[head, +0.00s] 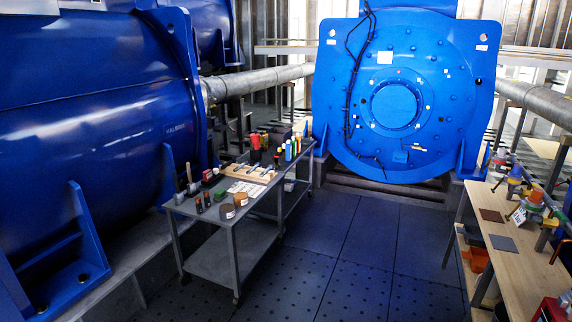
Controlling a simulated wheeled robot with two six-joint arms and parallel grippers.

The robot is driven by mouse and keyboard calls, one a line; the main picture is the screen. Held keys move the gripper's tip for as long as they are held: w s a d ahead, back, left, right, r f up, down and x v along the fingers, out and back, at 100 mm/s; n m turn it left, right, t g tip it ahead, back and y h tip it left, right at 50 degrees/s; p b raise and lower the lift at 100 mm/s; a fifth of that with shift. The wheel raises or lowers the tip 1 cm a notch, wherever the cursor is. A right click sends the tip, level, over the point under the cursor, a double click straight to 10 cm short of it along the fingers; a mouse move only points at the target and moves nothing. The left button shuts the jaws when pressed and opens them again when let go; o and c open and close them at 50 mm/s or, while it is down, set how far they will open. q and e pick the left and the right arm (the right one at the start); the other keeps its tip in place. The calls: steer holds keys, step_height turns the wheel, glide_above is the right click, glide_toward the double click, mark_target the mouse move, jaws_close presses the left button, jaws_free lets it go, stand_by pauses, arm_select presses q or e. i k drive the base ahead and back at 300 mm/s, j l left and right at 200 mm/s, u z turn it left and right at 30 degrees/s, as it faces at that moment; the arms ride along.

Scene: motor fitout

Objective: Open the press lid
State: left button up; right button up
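I cannot pick out a press or its lid for certain. A small cluster of coloured items (532,203), with red, green and yellow parts, stands on the wooden bench (512,268) at the right. It is too small to tell whether it has a lid. Neither of my grippers is in the head view.
A grey wheeled cart (232,238) with tools, bottles and tins stands left of centre. Large blue motor housings stand at the left (95,120) and at the back (345,125). The dark tiled floor (370,250) between cart and bench is clear.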

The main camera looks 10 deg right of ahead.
mark_target(255, 137)
steer(key=i+l+z, duration=0.35)
steer(key=i, duration=0.15)
steer(key=i+l+z, duration=0.15)
steer(key=i+z, duration=0.15)
steer(key=i, duration=0.2)
steer(key=i+z, duration=0.35)
steer(key=i, duration=1)
steer(key=i+u, duration=0.1)
steer(key=i, duration=0.75)
steer(key=i+l, duration=0.15)
steer(key=i, duration=0.65)
steer(key=i+l+u, duration=0.1)
steer(key=i, duration=0.75)
steer(key=i+l+u, duration=0.25)
steer(key=i+l, duration=0.45)
steer(key=k+j, duration=0.1)
steer(key=j, duration=0.15)
steer(key=j+u, duration=0.15)
steer(key=u, duration=0.35)
steer(key=k+j+u, duration=0.1)
steer(key=u, duration=0.35)
steer(key=l+u, duration=0.7)
steer(key=k+j, duration=0.05)
